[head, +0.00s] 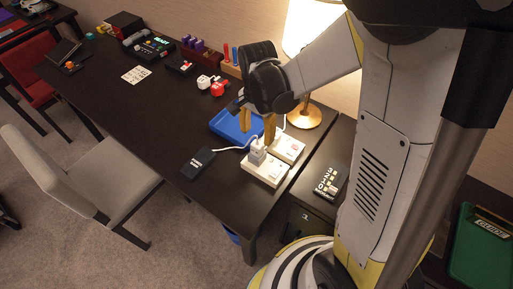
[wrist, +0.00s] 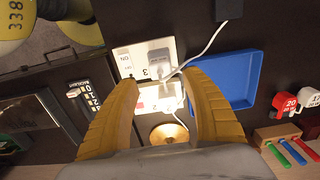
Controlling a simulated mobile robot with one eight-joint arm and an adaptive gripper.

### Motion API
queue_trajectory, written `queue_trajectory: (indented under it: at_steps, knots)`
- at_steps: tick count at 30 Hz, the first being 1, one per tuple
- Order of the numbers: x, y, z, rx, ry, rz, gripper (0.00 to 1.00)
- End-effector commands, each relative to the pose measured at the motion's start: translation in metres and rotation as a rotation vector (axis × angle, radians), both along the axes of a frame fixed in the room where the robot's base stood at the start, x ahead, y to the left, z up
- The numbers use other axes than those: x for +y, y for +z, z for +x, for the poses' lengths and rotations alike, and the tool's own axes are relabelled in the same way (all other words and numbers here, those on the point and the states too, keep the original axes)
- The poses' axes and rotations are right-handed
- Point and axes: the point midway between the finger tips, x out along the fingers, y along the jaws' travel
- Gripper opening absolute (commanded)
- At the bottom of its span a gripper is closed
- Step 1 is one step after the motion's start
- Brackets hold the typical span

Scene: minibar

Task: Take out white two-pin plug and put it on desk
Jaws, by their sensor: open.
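The plug also shows in the wrist view (wrist: 159,62), beyond my fingertips. A second white socket box (head: 290,147) sits right behind the first; in the wrist view this box (wrist: 146,91) lies between my fingers, with another white plug (wrist: 168,97) in it. My gripper (head: 257,122) is open and empty, with its yellow fingers pointing down above the socket boxes, behind the front plug. The plugs' pins are hidden.
A blue tray (head: 223,121) lies left of the socket boxes. A black adapter box (head: 198,163) is on the cable's end near the front edge. A lamp (head: 305,115) stands behind. Red and white plugs (head: 217,88) lie farther left. Bare desk shows left of the adapter.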

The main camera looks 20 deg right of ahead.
Motion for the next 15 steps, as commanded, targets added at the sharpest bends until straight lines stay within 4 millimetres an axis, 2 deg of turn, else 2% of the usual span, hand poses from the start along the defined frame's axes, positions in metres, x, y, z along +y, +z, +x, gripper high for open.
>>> queue_trajectory:
  at_steps: [8,15]
  knots:
    - [0.000,-0.027,0.000,0.000,0.001,0.000,0.56]
    - [0.000,-0.063,0.000,0.000,0.001,0.000,0.56]
